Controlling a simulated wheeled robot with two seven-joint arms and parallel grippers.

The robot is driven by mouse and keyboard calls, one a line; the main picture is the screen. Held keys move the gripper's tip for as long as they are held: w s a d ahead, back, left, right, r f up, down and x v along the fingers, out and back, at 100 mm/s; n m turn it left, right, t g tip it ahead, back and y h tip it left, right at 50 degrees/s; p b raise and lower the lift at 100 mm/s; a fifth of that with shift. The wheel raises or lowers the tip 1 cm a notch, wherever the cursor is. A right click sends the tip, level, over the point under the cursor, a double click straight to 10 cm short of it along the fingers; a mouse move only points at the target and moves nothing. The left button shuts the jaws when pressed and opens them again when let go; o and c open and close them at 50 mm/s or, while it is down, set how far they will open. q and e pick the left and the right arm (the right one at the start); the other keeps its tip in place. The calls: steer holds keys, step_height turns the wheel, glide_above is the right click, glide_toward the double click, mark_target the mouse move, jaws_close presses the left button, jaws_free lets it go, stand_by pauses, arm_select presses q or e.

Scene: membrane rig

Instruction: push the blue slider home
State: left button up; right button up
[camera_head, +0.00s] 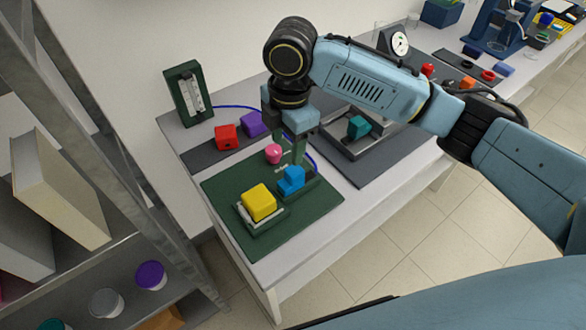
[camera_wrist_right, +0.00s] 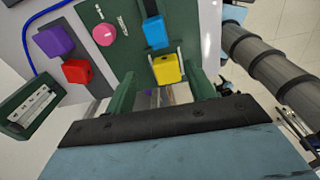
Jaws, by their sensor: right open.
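The blue slider (camera_head: 291,180) is a stepped blue block on a short dark green track on the green board (camera_head: 226,188). In the right wrist view the blue slider (camera_wrist_right: 155,32) lies beyond the fingertips, past the yellow block (camera_wrist_right: 167,69). The yellow block (camera_head: 258,202) sits in a pale-edged holder left of the slider in the head view. My right gripper (camera_head: 293,160) is open and points down just behind the slider; its two fingers also show in the wrist view (camera_wrist_right: 161,84). I see nothing between them; contact with the slider cannot be told. My left gripper is not in view.
A pink knob (camera_head: 273,153) stands close to the right gripper. Red (camera_head: 226,137) and purple (camera_head: 254,124) blocks sit behind the board. A thin blue tube (camera_head: 232,107) runs behind the gripper. A teal block (camera_head: 358,127) sits in a grey tray to the right. The board's front is clear.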

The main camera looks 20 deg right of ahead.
mark_target(293, 171)
steer(key=shift+h, duration=0.3)
steer(key=f, duration=0.3)
steer(key=d+f, duration=0.1)
steer(key=f, duration=0.3)
steer(key=w+f, duration=0.1)
steer(key=f, duration=0.3)
steer(key=shift+d+f, duration=0.2)
steer(key=shift+d, duration=0.1)
steer(key=shift+c, duration=0.4)
